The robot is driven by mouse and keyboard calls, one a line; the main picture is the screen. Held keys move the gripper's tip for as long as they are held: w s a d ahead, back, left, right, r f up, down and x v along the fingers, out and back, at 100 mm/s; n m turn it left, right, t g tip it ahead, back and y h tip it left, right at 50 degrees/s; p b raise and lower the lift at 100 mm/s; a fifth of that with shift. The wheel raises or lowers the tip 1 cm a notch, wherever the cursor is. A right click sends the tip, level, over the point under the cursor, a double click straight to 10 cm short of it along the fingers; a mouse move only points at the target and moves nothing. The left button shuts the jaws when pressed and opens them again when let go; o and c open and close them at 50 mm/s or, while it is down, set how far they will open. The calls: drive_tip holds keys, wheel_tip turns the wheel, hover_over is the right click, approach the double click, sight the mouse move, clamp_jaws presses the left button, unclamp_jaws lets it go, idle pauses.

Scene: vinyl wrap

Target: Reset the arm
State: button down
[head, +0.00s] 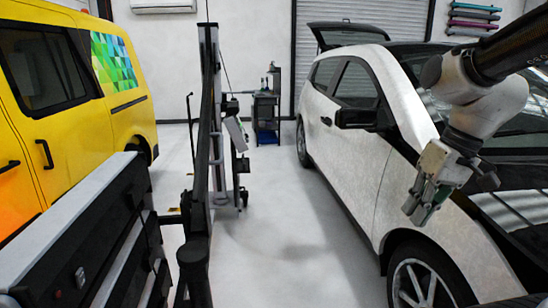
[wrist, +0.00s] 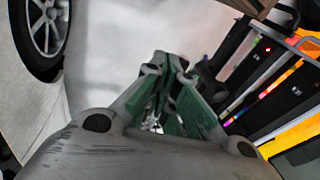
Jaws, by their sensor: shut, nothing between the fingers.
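My gripper (head: 424,208) hangs from my arm at the right of the head view, in front of the white car (head: 375,165) near its front wheel and fender. Its fingers point down and are shut with nothing between them. In the wrist view my gripper (wrist: 160,72) shows its green-sided fingers drawn together over the pale floor. The car's wheel (wrist: 45,22) is at the upper left of that view. I cannot tell the exact gap between gripper and car body.
A yellow van (head: 60,100) stands at the left. A dark cart (head: 266,112) stands at the back. A closed roller shutter (head: 310,60) is behind.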

drive_tip(key=s+d+r+m+t+h, duration=0.2)
drive_tip(key=s+d, duration=0.3)
drive_tip(key=d, duration=0.3)
drive_tip(key=shift+s+d+r+t+h, duration=0.2)
drive_tip(key=shift+s+r+t+h, duration=0.2)
drive_tip(key=shift+r+t+h, duration=0.1)
